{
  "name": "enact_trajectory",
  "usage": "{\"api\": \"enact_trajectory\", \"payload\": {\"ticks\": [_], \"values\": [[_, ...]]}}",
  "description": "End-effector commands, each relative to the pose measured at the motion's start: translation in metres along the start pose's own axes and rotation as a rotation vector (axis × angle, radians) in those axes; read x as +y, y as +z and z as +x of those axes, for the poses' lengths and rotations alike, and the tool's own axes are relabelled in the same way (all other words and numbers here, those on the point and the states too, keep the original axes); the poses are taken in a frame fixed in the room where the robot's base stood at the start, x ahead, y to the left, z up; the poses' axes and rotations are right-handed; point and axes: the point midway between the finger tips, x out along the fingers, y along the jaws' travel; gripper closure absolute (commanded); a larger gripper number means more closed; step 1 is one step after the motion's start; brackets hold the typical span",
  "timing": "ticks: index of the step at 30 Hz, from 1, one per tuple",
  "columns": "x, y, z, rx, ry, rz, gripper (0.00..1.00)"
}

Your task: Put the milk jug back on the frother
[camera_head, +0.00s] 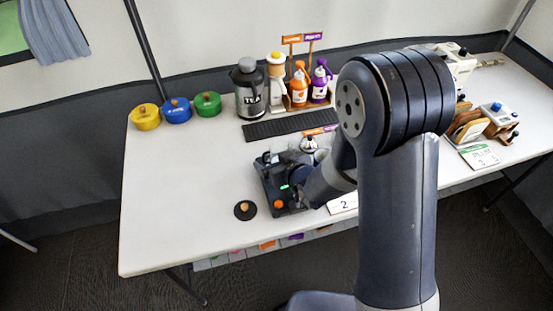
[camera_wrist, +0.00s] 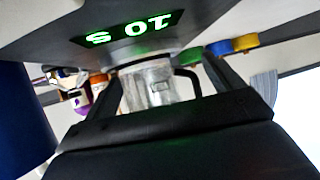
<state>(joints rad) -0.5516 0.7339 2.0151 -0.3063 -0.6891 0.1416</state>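The frother (camera_head: 272,180) is the dark machine with a green display and an orange button near the table's middle front. The clear-looking milk jug (camera_wrist: 150,88) with a black handle stands below that display, beyond my gripper. My gripper (camera_wrist: 163,78) has its two dark fingers spread apart, one on each side of the jug. A gap shows between the handle and the right finger. In the head view my arm hides the jug.
A black lid (camera_head: 245,210) with a knob lies left of the frother. The table's left front is clear.

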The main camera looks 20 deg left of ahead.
Motion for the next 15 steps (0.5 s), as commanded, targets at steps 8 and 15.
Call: {"api": "enact_trajectory", "payload": {"ticks": [8,15], "values": [[0.000,-0.001,0.000,0.000,0.000,0.000,0.09],[0.000,-0.004,-0.015,0.001,0.001,0.000,0.09]]}}
